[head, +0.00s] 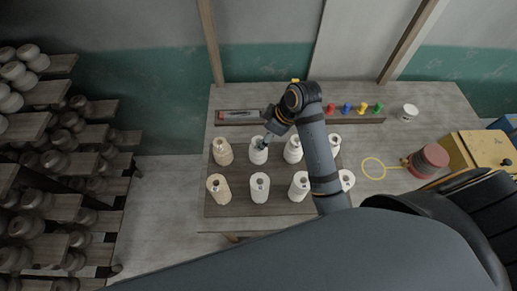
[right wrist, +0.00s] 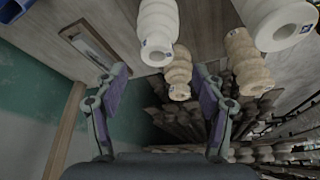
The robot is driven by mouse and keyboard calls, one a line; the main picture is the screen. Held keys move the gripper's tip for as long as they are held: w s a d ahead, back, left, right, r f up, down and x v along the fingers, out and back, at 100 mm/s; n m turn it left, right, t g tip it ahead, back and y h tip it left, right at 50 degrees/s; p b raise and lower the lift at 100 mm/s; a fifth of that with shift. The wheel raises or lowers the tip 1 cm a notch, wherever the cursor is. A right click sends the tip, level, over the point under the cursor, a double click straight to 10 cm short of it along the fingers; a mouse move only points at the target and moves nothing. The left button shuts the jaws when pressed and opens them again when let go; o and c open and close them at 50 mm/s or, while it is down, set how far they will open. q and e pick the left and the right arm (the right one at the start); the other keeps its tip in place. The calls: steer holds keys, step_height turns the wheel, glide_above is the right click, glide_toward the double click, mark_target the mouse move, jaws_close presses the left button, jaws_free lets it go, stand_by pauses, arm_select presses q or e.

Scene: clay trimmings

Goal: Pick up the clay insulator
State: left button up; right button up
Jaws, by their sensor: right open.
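Several ribbed clay insulators stand in two rows on a dark board (head: 240,208). The leftmost two, back (head: 222,153) and front (head: 219,188), are tan; the others look white. My right gripper (head: 267,138) is open and empty, just above the back-row white insulator (head: 258,155), partly covering its top. In the right wrist view my right gripper (right wrist: 160,78) spreads its two fingers; a white insulator (right wrist: 158,28) and a tan insulator (right wrist: 179,70) appear beyond and between the tips. I cannot tell whether a finger touches either. My left gripper is not in view.
A tray with a tool (head: 240,115) and coloured pegs (head: 347,108) line the table's back. A white cup (head: 409,112), yellow ring (head: 373,168), red spool (head: 431,158) and yellow box (head: 482,149) are at right. Shelves of pottery (head: 60,140) stand left. My right arm hides part of the board.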

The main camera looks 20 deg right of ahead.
mark_target(258, 141)
steer(key=shift+w+a+f, duration=0.25)
steer(key=shift+w+f, duration=0.45)
steer(key=shift+f, duration=0.1)
steer(key=shift+w+f, duration=0.15)
steer(key=shift+s+a+f+p, duration=0.1)
steer(key=shift+a+f+p, duration=0.05)
steer(key=shift+f+p, duration=0.4)
steer(key=shift+s+a+f+p, duration=0.1)
steer(key=shift+f+p, duration=0.35)
steer(key=shift+p, duration=0.1)
steer(key=x, duration=0.2)
steer(key=shift+f, duration=0.4)
steer(key=c, duration=1)
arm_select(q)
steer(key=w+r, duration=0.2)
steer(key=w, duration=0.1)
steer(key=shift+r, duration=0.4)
arm_select(e)
jaws_close()
